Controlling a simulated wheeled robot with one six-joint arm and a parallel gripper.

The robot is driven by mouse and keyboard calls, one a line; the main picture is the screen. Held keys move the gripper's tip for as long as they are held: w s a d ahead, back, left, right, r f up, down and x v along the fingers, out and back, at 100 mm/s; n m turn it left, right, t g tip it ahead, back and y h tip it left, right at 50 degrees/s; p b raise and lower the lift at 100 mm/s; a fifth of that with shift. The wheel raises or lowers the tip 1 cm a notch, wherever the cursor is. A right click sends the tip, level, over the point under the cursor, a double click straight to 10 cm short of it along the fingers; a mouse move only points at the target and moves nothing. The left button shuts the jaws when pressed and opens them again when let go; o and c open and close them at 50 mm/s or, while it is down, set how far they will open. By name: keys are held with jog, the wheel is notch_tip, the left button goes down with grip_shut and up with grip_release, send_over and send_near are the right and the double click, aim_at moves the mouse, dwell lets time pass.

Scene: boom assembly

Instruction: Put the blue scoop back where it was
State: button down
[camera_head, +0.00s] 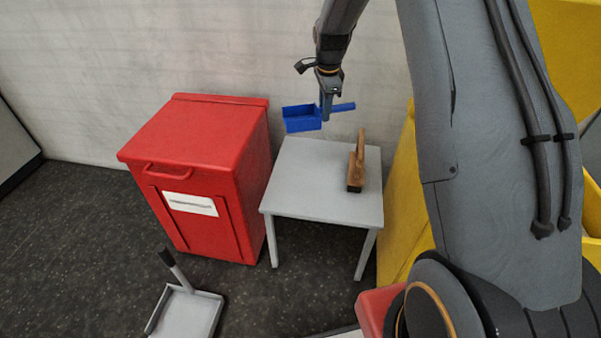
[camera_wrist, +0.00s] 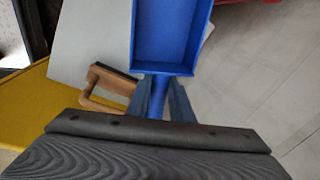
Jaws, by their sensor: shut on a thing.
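The blue scoop (camera_head: 302,117) is in the air above the back left part of the small grey table (camera_head: 310,203) in the head view. Its handle points right and its tray points left. My gripper (camera_head: 326,112) points down and is shut on the scoop's handle. In the wrist view the scoop's open tray (camera_wrist: 172,35) shows empty, and my gripper's fingers (camera_wrist: 165,100) close around the handle below it. The handle's end is hidden there by the gripper body.
A wooden-handled brush (camera_head: 356,165) stands on the table's right side. A red bin (camera_head: 205,170) stands left of the table. A yellow container (camera_head: 405,200) is at the right. A grey dustpan (camera_head: 186,308) lies on the floor in front. The table's left and front top is clear.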

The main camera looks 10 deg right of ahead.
jog(key=f+b, duration=0.2)
jog(key=f, duration=0.4)
jog(key=f+b, duration=0.2)
jog(key=f, duration=0.5)
jog(key=f+b, duration=0.2)
jog(key=f, duration=0.4)
jog(key=shift+w+f+b, duration=0.35)
jog(key=shift+w, duration=0.05)
jog(key=c, duration=1.6)
grip_release()
jog(key=shift+f, duration=0.1)
